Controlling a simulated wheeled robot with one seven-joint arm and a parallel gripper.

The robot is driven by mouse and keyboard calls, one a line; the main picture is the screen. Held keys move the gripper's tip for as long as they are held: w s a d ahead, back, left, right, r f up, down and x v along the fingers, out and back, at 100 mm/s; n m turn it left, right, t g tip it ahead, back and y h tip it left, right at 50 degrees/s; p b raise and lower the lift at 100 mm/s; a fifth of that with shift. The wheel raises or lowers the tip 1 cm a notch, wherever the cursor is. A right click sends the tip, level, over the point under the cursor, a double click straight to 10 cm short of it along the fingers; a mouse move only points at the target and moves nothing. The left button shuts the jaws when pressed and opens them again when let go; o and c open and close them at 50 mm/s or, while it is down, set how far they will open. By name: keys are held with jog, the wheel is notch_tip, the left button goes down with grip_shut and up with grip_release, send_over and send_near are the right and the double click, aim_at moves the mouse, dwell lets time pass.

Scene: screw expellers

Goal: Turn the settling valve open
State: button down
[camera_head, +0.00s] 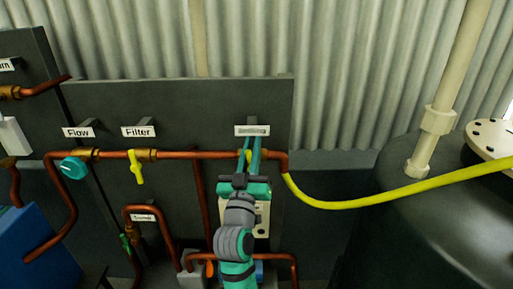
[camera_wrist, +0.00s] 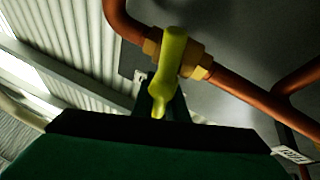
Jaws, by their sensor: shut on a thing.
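The settling valve has a yellow handle (camera_head: 249,156) on the copper pipe, below the label marked Settling (camera_head: 252,131). My gripper (camera_head: 253,152) reaches up to it from below, and its teal fingers are shut on the handle. The fingers hide most of the handle in the head view. In the wrist view the yellow handle (camera_wrist: 171,68) stands across the copper pipe, in front of a brass fitting (camera_wrist: 196,66). A dark finger shows behind the handle there.
Left on the same pipe are the yellow Filter valve (camera_head: 137,167) and the teal Flow valve (camera_head: 74,168). A yellow hose (camera_head: 340,205) runs right from the pipe's end, over a dark tank (camera_head: 440,235). More copper pipes (camera_head: 170,208) lie below, left of my arm.

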jog(key=shift+a+r+n+t+y, duration=0.1)
jog(key=shift+a+n+t+y, duration=0.2)
jog(key=shift+n+y, duration=0.9)
jog(key=shift+a+n+t+y, duration=0.1)
jog(key=shift+a+n+y, duration=0.4)
jog(key=shift+n, duration=1.2)
jog(key=c, duration=1.7)
grip_release()
jog(key=shift+c, duration=0.2)
jog(key=shift+d, duration=0.1)
jog(key=shift+s+f, duration=0.1)
jog(key=shift+f, duration=0.1)
jog(key=shift+s+f, duration=0.15)
jog(key=shift+s, duration=0.05)
jog(key=v, duration=1)
